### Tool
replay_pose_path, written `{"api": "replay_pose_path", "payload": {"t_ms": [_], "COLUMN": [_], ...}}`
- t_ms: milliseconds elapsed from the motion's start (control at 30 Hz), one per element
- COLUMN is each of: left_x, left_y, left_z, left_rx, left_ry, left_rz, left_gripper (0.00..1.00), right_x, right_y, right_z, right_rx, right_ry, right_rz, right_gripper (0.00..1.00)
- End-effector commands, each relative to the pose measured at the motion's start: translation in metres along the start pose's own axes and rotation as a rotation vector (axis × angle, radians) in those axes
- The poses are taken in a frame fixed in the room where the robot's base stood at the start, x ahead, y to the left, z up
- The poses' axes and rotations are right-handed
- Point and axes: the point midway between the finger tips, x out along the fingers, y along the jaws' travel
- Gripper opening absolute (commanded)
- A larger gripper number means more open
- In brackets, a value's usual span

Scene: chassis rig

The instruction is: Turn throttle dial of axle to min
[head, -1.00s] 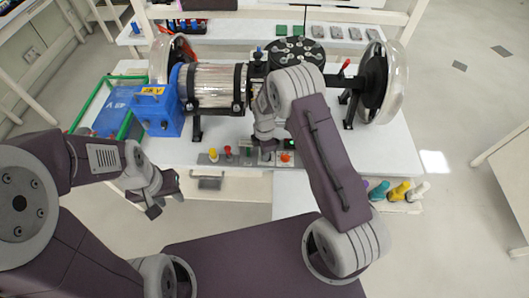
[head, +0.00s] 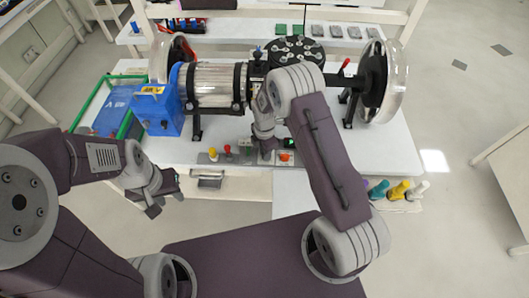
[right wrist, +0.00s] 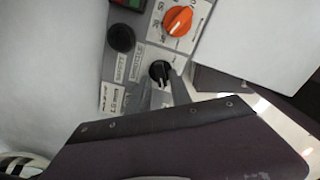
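The control panel of the axle rig runs along the table's front edge. In the right wrist view, a black dial with a pale pointer mark (right wrist: 159,72) sits on the panel, below an orange dial (right wrist: 177,21). The small labels are hard to read, though one beside the black dial seems to say throttle. My right gripper (right wrist: 158,90) has its two grey fingers apart, one on each side of the black dial; I cannot tell whether they touch it. In the head view this gripper (head: 265,155) hides the black dial. My left gripper (head: 167,198) is open and empty, in front of the table.
A black button (right wrist: 121,37) is close beside the dials. Yellow and red knobs (head: 227,150) stand further left on the panel. The axle assembly (head: 213,85) lies behind, with a blue box (head: 158,112) at left. Colored bottles (head: 398,190) stand at right.

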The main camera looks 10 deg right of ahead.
Motion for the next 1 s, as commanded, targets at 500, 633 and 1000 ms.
{"api": "replay_pose_path", "payload": {"t_ms": [500,633,1000], "left_x": [0.002,0.003,0.004], "left_y": [0.000,0.000,0.000], "left_z": [0.000,0.000,0.000], "left_rx": [0.000,0.000,0.000], "left_ry": [0.000,0.000,0.000], "left_rz": [0.000,0.000,0.000], "left_gripper": [0.36,0.36,0.36], "right_x": [-0.032,-0.061,-0.090], "right_y": [0.000,0.000,-0.001], "right_z": [0.000,0.000,0.000], "right_rx": [0.002,0.002,0.001], "right_ry": [0.000,0.000,0.001], "right_rz": [0.001,0.001,-0.004], "right_gripper": [0.34,0.34,0.34]}}
